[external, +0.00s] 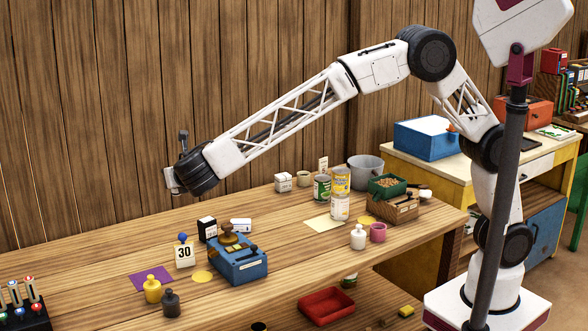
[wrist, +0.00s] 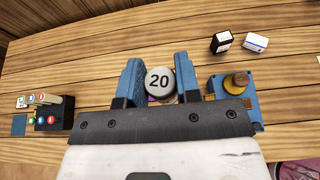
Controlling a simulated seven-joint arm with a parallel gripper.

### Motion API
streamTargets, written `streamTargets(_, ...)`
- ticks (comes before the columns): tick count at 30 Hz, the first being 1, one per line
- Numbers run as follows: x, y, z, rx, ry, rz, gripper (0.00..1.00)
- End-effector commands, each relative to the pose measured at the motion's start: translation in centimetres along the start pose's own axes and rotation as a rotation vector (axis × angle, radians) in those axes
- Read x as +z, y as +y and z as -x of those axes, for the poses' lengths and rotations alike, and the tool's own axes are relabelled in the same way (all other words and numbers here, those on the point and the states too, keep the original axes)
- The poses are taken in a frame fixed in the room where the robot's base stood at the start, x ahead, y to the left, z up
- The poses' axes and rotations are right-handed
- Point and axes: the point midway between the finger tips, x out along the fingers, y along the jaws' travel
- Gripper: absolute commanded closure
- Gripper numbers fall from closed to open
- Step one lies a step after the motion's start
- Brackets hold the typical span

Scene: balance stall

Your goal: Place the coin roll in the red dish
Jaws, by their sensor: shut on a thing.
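My gripper (wrist: 158,70) shows in the wrist view with its two blue fingers on either side of a round, pale grey end marked 20, which I take to be the coin roll (wrist: 158,82). The fingers are shut on it. In the external view my gripper (external: 171,180) is at the far left end of the arm, above the bench; the held roll cannot be made out there. A shallow, rectangular red dish (external: 327,306) lies below the bench's front edge, far to the right of my gripper. It is not in the wrist view.
Cans (external: 340,190), a grey bucket (external: 366,172) and a wooden crate (external: 395,208) stand further right.

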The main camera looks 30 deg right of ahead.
Motion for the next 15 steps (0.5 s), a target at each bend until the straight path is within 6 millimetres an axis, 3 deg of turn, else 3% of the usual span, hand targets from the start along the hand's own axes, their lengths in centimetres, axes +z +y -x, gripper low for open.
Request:
streamTargets(3, 3.0, 0.0, 1.2, 0.001, -0.001, -0.003, 1.00)
streamTargets(8, 6.3, 0.0, 2.6, 0.000, -0.001, -0.002, 1.00)
streamTargets(15, 7.5, -1.6, -1.7, 0.029, 0.000, 0.012, 1.00)
